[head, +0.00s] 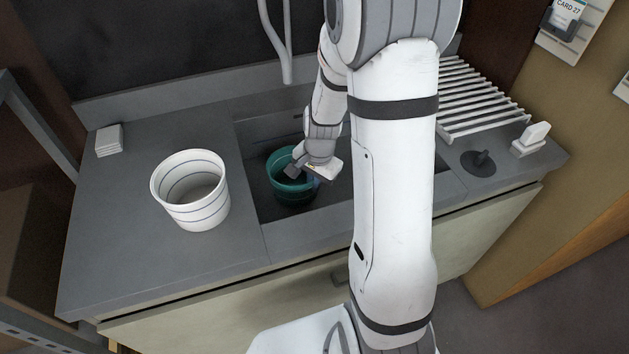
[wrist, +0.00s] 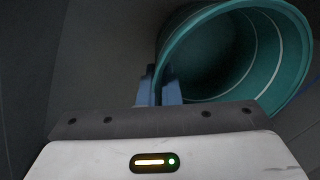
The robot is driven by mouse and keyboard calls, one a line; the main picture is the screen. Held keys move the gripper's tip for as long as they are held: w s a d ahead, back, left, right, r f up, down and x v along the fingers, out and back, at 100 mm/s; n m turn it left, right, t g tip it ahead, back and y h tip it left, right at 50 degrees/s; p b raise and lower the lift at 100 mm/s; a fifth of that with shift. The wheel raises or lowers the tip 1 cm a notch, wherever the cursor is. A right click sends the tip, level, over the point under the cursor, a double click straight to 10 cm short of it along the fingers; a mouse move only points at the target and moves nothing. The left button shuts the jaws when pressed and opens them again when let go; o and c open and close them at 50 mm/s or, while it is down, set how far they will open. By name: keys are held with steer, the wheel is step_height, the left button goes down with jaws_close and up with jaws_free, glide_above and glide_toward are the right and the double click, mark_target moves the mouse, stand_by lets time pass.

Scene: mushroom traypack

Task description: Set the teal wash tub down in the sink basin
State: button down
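The teal wash tub (head: 292,196) is upright or nearly so inside the dark sink basin (head: 262,200), toward its left part. I cannot tell whether its bottom touches the basin floor. My gripper (head: 314,180) is at the tub's right rim in the head view. In the wrist view, the tub (wrist: 285,60) fills the upper right and its inside looks empty. My gripper's fingers (wrist: 159,90) stand close together on either side of the tub's near rim and appear shut on it. My arm hides the right part of the basin.
A white bucket with blue lines (head: 192,213) stands on the counter left of the basin. A white stack (head: 109,140) is at the back left. A faucet (head: 287,60) hangs behind the basin.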

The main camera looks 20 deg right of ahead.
steer(key=shift+f, duration=0.2)
steer(key=c, duration=1.6)
jaws_free()
steer(key=shift+o, duration=0.2)
steer(key=s+a+r+n+p, duration=0.1)
steer(key=s+r+n, duration=0.15)
steer(key=r, duration=0.65)
steer(key=s+a+r+n+p, duration=0.15)
steer(key=s+r, duration=0.25)
steer(key=r, duration=0.4)
steer(key=s+a+r+n+t+p, duration=0.1)
steer(key=s+r+n+p, duration=0.1)
steer(key=s+r+n, duration=0.5)
steer(key=s, duration=0.2)
steer(key=shift+s+r+t+h+p, duration=0.25)
steer(key=shift+s+t+h+p, duration=0.05)
steer(key=shift+s+p, duration=0.05)
